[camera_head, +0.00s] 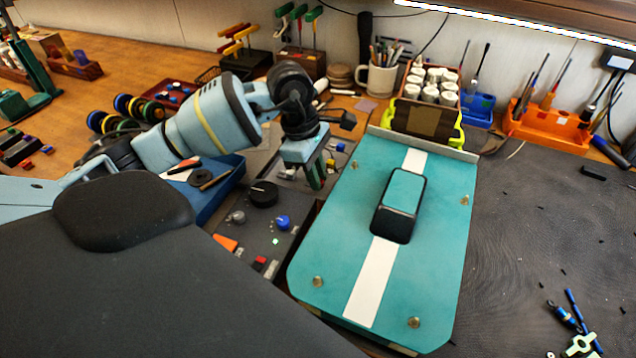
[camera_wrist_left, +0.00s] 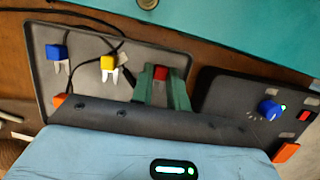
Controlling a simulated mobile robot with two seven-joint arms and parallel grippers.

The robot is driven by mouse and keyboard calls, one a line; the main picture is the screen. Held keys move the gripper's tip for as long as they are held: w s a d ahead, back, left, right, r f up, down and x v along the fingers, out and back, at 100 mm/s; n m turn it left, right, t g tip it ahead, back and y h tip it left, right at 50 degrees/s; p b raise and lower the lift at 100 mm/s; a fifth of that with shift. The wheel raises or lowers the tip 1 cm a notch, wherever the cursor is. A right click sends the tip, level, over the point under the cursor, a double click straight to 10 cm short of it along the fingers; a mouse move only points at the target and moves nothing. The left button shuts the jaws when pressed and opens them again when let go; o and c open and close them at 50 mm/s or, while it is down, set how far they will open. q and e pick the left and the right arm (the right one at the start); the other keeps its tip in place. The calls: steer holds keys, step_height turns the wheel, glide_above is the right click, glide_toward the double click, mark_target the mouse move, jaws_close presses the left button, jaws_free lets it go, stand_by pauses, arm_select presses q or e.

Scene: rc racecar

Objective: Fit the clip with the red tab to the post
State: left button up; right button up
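The clip with the red tab (camera_wrist_left: 160,73) shows in the left wrist view, in line with the other clips on a grey tray (camera_wrist_left: 90,38). Only its tab shows clearly; its prongs are hidden. My left gripper (camera_head: 316,184) is low over the tray, its green fingers (camera_wrist_left: 161,88) on either side of the red tab. I cannot tell whether they press on it. Metal posts stand out of the turquoise car body, at its left edge (camera_head: 355,165), right edge (camera_head: 465,200), and front corners (camera_head: 318,282). My right gripper is out of view.
Clips with a blue tab (camera_wrist_left: 57,52) and a yellow tab (camera_wrist_left: 107,62) lie on the tray. A dark control box (camera_wrist_left: 250,105) with a blue knob stands beside it. A raised dark cabin (camera_head: 402,205) stands on the body. A grey bar (camera_head: 424,145) borders its back.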

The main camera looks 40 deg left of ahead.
arm_select(q)
jaws_close()
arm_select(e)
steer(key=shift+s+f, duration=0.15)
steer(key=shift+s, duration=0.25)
arm_select(q)
steer(key=shift+r, duration=0.15)
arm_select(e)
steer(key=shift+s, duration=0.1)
arm_select(q)
steer(key=shift+r, duration=0.3)
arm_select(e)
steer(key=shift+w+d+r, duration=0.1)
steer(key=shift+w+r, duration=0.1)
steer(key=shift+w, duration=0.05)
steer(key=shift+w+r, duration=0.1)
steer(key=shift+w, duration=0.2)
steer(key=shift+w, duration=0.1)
arm_select(q)
steer(key=shift+r, duration=0.1)
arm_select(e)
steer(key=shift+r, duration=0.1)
